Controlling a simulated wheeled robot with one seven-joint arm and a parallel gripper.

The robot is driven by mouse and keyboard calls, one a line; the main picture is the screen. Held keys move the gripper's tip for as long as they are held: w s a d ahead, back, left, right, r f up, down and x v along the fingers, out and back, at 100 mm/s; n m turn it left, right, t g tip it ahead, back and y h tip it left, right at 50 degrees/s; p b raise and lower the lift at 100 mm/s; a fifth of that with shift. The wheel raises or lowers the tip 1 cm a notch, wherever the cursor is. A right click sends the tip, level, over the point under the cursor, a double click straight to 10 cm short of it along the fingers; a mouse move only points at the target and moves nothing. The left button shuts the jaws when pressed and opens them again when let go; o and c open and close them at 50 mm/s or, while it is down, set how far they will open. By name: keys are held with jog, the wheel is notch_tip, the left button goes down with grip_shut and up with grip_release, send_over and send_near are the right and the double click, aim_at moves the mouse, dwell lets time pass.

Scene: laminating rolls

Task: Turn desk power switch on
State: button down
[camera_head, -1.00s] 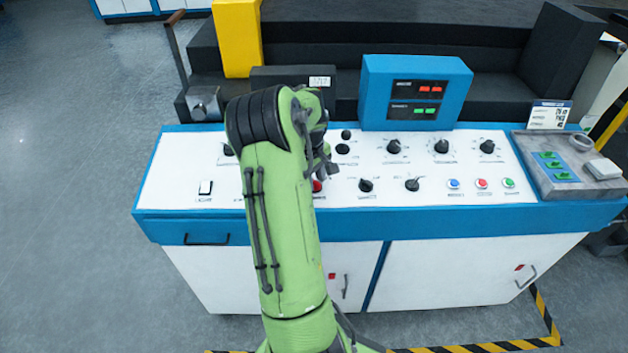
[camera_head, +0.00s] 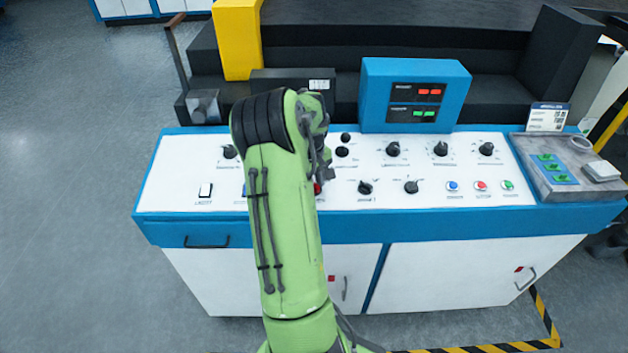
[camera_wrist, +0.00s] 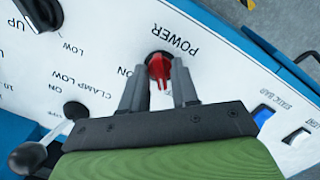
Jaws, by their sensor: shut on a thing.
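The power switch (camera_wrist: 160,66) is a red rotary knob on a dark round base, beside the printed words POWER and ON in the wrist view. In the head view a small red part of the switch (camera_head: 318,188) shows beside my arm. My gripper (camera_wrist: 158,92) has its two grey fingers on either side of the red knob's handle and is shut on it. In the head view my green arm hides the gripper and much of the panel around it.
The white control panel (camera_head: 500,150) carries several black knobs, such as one (camera_head: 365,187) right of the switch. A black ball-ended lever (camera_wrist: 30,157) is near my gripper. A blue rocker switch (camera_wrist: 262,115) and a white one (camera_wrist: 297,137) lie on its other side.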

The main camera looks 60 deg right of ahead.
jog(key=m+p, duration=0.1)
jog(key=m, duration=0.3)
jog(key=shift+r, duration=0.1)
jog(key=m, duration=0.4)
jog(key=shift+d+t+y+p, duration=0.1)
jog(key=shift+t+y+p, duration=0.2)
jog(key=shift+t, duration=0.1)
jog(key=m, duration=0.4)
jog(key=shift+s+t, duration=0.1)
jog(key=shift+t, duration=0.2)
jog(key=shift+m+p, duration=0.4)
jog(key=shift+m, duration=1.8)
jog(key=c, duration=1.2)
grip_release()
jog(key=r, duration=0.5)
jog(key=s+r+p, duration=0.1)
jog(key=r, duration=0.4)
jog(key=s+r+p, duration=0.1)
jog(key=r, duration=0.4)
jog(key=shift+a+r, duration=0.25)
jog(key=shift+a, duration=0.05)
